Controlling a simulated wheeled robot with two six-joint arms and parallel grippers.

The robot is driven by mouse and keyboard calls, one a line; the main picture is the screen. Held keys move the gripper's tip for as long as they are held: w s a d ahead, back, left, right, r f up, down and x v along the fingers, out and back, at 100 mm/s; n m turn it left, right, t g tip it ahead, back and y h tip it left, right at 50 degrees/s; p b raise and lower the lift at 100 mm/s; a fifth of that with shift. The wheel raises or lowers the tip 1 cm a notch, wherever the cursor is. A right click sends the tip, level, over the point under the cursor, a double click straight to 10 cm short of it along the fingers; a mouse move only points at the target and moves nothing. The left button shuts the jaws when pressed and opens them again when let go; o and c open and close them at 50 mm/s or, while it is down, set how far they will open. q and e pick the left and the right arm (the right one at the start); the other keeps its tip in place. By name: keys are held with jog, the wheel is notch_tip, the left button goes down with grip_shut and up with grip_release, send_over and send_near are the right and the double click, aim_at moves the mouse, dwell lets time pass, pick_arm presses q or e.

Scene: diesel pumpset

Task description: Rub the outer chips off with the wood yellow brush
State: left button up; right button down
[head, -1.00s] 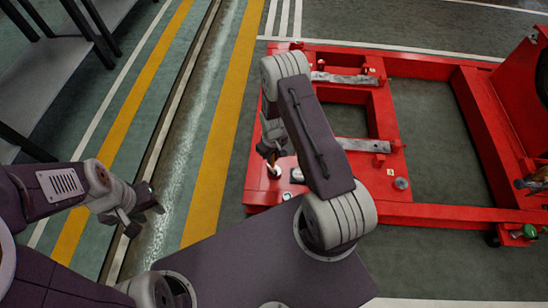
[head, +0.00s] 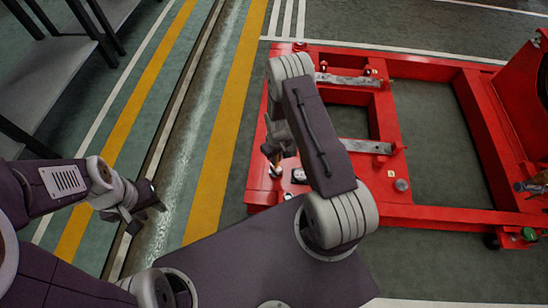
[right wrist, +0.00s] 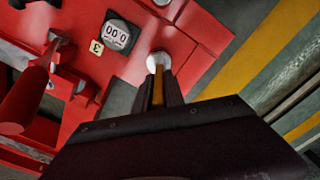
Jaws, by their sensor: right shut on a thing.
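My right gripper (head: 274,163) is over the near left part of the red frame (head: 257,185). In the right wrist view, the right gripper (right wrist: 158,95) is shut on the yellow wooden handle of the brush (right wrist: 158,88). A pale round shape shows at the handle's far end, against the red surface. I cannot tell whether it touches that surface. No chips can be made out at this size. My left gripper (head: 150,212) hangs over the floor at the left, holding nothing that I can see, and its jaw opening is unclear.
A gauge reading 0.00 (right wrist: 117,35) and a tag marked 3 (right wrist: 96,47) are on the red surface beside the brush. Metal bars (head: 348,80) cross the red frame further back. A grey table (head: 55,80) stands at the far left. The striped floor between is clear.

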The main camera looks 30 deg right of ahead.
jog(key=shift+s+d+p, duration=0.15)
jog(key=shift+d+p, duration=0.05)
jog(key=shift+p, duration=0.1)
jog(key=shift+w+a+r, duration=0.1)
jog(key=shift+w+a, duration=0.15)
jog(key=shift+a, duration=0.2)
jog(key=shift+w+a, duration=0.3)
jog(key=shift+a, duration=0.15)
dwell(0.5)
jog(key=shift+d, duration=0.1)
